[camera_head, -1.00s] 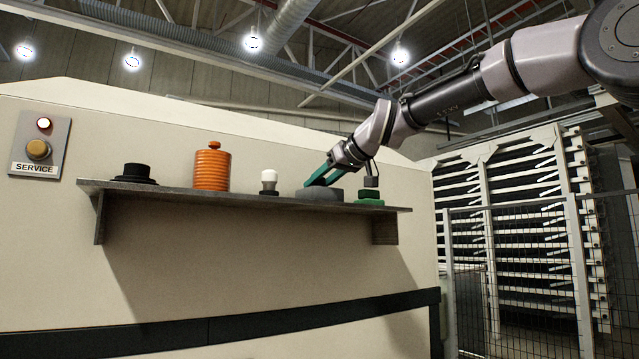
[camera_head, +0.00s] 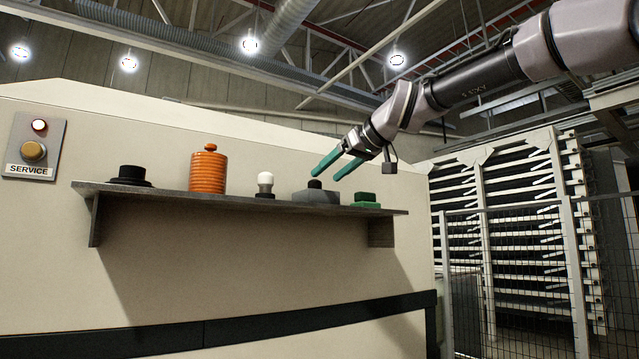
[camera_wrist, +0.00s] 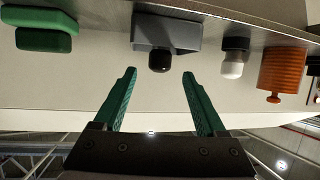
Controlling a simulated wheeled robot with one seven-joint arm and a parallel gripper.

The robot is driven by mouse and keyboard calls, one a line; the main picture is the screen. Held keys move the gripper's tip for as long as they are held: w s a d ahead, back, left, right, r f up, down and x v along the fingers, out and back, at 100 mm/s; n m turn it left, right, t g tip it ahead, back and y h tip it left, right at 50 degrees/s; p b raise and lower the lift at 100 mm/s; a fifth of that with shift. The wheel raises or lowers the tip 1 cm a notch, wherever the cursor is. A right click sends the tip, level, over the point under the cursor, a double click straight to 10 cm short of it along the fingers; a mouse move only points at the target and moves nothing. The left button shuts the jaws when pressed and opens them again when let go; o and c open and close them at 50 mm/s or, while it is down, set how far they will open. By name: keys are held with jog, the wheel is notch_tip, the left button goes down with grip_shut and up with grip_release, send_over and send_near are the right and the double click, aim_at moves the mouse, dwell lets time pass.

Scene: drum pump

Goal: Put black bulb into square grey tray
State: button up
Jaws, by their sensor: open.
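The black bulb (camera_head: 315,184) stands in the square grey tray (camera_head: 318,196) on the shelf, with its rounded top showing above the rim. Its lower part is hidden by the tray. In the wrist view, which is upside down, the black bulb (camera_wrist: 160,62) sticks out of the grey tray (camera_wrist: 166,33). My gripper (camera_head: 326,175) is open and empty, just above and to the right of the bulb in the head view. In the wrist view the green fingertips (camera_wrist: 158,73) are apart, and the bulb lies just beyond the gap between them, not gripped.
On the shelf (camera_head: 230,197), a white bulb (camera_head: 265,179) on a dark base and a ribbed orange canister (camera_head: 208,172) stand left of the tray. A black round piece (camera_head: 131,176) is at the far left. A green block (camera_head: 366,200) sits close on the right.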

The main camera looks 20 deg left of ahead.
jog(key=v, duration=0.6)
jog(key=s+d+f+m+t+h, duration=0.1)
jog(key=d+f+m+h, duration=0.25)
jog(key=d+f, duration=0.65)
jog(key=s+d+f+m+h, duration=0.15)
jog(key=d+f+m, duration=0.35)
jog(key=d, duration=0.9)
jog(key=s+d+f+m+h, duration=0.2)
jog(key=s+d+f+m, duration=0.1)
jog(key=s+d+f, duration=0.2)
jog(key=s+d+f+m+g+h, duration=0.1)
jog(key=s+d+f+m+h, duration=0.1)
jog(key=s+d+f+m, duration=0.2)
jog(key=s+d+f, duration=0.1)
jog(key=d+f, duration=0.2)
jog(key=f, duration=0.3)
jog(key=shift+d+f, duration=0.25)
